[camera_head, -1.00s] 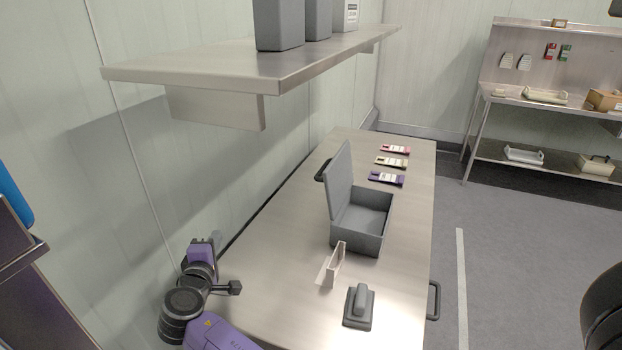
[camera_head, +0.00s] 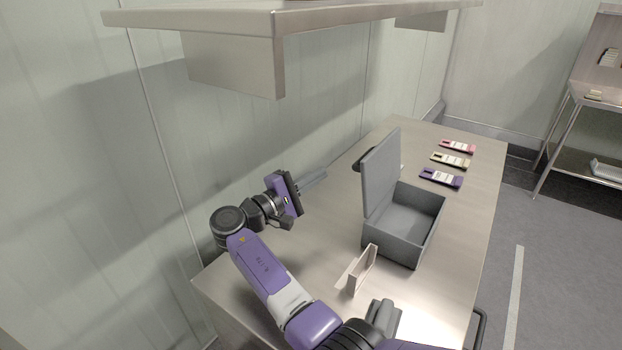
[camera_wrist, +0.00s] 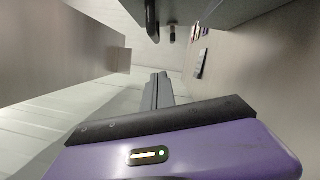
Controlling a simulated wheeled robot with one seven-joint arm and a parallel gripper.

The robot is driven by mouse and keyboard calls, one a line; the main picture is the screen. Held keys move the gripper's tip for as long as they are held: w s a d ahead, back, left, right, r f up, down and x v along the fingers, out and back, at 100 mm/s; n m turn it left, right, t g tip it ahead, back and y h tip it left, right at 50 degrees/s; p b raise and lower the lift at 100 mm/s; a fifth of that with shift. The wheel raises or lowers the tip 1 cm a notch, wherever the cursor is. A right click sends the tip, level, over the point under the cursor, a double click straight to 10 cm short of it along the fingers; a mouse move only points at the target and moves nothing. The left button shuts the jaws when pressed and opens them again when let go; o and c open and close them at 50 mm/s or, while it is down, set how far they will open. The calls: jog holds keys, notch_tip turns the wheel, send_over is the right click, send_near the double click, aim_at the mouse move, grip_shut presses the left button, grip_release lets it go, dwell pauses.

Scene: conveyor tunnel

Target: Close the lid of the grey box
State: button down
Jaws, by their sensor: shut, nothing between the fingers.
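The grey box (camera_head: 402,248) stands on the steel table with its inside showing empty. Its lid (camera_head: 381,172) is raised about upright along the box's left side. My gripper (camera_head: 322,176) is shut and empty, to the left of the lid and apart from it, above the wall side of the table. In the wrist view my closed fingers (camera_wrist: 158,82) point away from the camera, and a grey panel, probably the lid (camera_wrist: 225,10), fills the top edge. A black handle (camera_head: 360,165) shows just left of the lid.
A steel shelf (camera_head: 230,22) overhangs the wall side above my arm. A pale upright holder (camera_head: 362,270) and a grey block-like tool (camera_head: 384,314) stand in front of the box. Purple (camera_head: 441,178), yellow (camera_head: 451,160) and pink (camera_head: 458,146) packets lie behind it.

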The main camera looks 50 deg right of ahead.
jog(key=s+d+r+p, duration=0.2)
jog(key=s+d+p, duration=0.1)
jog(key=s+d, duration=0.1)
jog(key=shift+d, duration=0.75)
jog(key=shift+s+d, duration=0.1)
